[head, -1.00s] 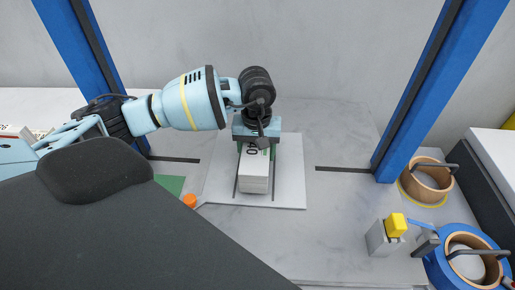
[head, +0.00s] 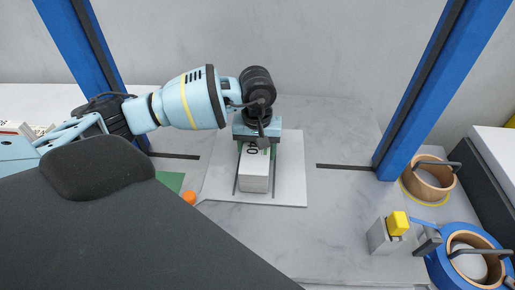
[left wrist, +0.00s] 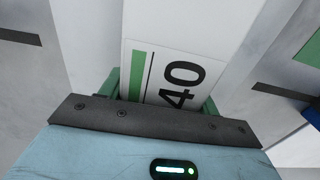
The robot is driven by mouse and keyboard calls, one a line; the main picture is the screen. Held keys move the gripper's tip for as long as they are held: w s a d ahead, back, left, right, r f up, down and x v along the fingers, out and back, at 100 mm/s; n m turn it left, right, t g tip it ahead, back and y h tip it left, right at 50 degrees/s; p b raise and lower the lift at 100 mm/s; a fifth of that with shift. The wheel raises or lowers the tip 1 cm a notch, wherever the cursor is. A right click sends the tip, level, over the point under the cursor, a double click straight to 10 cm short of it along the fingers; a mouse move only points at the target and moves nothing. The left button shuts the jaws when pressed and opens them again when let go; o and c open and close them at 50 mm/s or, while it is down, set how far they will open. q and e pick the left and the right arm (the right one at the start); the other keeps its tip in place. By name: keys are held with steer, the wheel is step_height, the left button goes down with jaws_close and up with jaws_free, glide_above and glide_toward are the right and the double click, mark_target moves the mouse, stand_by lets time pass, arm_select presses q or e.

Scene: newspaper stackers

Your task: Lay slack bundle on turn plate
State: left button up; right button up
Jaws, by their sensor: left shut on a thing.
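The slack bundle (head: 254,177) is a white block of stacked paper with a green stripe and the number 40 on its top sheet. It lies over the middle of the pale square turn plate (head: 291,180), lengthwise along dark slots; I cannot tell whether it touches the plate. My left gripper (head: 257,145) is above the bundle's far end and shut on it. In the left wrist view the bundle's label (left wrist: 165,75) shows between the green finger pads (left wrist: 160,95). The fingertips are largely hidden. My right gripper is not in view.
Blue posts (head: 425,75) stand either side of the grey table. A small block with a yellow top (head: 398,223) and tape rolls (head: 468,255) are at right. An orange knob (head: 189,198) and green patch (head: 170,182) lie left of the plate.

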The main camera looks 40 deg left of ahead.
arm_select(q)
steer(key=o, duration=1.8)
steer(key=shift+c, duration=0.2)
steer(key=shift+o, duration=0.4)
steer(key=shift+f, duration=0.15)
steer(key=shift+r, duration=4.05)
